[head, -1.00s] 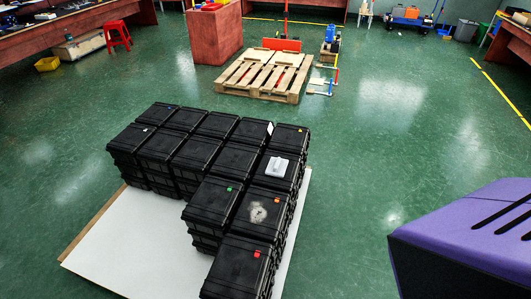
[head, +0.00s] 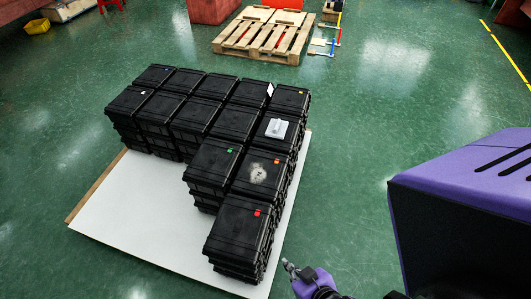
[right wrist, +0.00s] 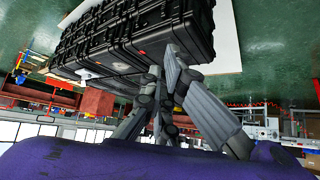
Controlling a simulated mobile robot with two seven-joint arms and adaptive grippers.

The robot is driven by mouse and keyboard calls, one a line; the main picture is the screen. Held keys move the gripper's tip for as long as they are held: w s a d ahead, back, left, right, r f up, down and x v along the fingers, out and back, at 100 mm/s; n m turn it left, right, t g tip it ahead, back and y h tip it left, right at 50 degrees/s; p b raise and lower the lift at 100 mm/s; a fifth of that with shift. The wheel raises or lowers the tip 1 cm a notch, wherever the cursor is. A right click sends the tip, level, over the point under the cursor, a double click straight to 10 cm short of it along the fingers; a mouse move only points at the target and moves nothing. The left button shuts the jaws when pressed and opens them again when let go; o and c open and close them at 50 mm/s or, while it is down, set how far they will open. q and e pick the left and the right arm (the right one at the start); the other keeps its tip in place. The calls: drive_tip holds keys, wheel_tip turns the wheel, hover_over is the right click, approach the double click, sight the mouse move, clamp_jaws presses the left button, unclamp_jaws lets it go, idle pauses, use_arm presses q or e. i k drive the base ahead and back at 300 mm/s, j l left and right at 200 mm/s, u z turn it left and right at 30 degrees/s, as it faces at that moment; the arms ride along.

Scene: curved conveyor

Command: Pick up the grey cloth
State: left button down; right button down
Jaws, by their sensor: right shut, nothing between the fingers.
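A light grey, folded-looking item (head: 277,129), which I take as the grey cloth, lies on the lid of a black case (head: 268,144) in the right column of the stack. It also shows, small and pale, in the right wrist view (right wrist: 90,74). My right gripper (head: 289,265) is at the bottom of the head view, right of the nearest case and apart from the cloth. In the right wrist view its fingers (right wrist: 168,60) are together with nothing between them. My left gripper is not in view.
Several black cases stand stacked on a white board (head: 135,215). The nearest case (head: 240,222) has a red tag, and another has a pale dusty patch (head: 258,174). A wooden pallet (head: 265,38) is farther back. Green floor (head: 350,130) right of the stack is clear.

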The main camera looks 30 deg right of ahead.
sight(277, 128)
drive_tip(key=k+u, duration=0.1)
drive_tip(key=k, duration=0.55)
drive_tip(key=u, duration=1.55)
drive_tip(key=l+u, duration=0.3)
drive_tip(key=u, duration=0.2)
drive_tip(key=k+l+u, duration=0.1)
drive_tip(key=l+u, duration=0.15)
drive_tip(key=u, duration=0.25)
drive_tip(key=k+l, duration=0.25)
drive_tip(key=l, duration=0.2)
drive_tip(key=k+l, duration=0.25)
drive_tip(key=l, duration=0.2)
drive_tip(key=k+l, duration=0.25)
drive_tip(key=l, duration=0.2)
drive_tip(key=k+l, duration=0.2)
drive_tip(key=l, duration=0.25)
drive_tip(key=k+l, duration=0.25)
drive_tip(key=l, duration=0.25)
drive_tip(key=k+l, duration=0.25)
drive_tip(key=l, duration=0.2)
drive_tip(key=k+l, duration=0.25)
drive_tip(key=l, duration=0.2)
drive_tip(key=k+l, duration=0.25)
drive_tip(key=l, duration=0.2)
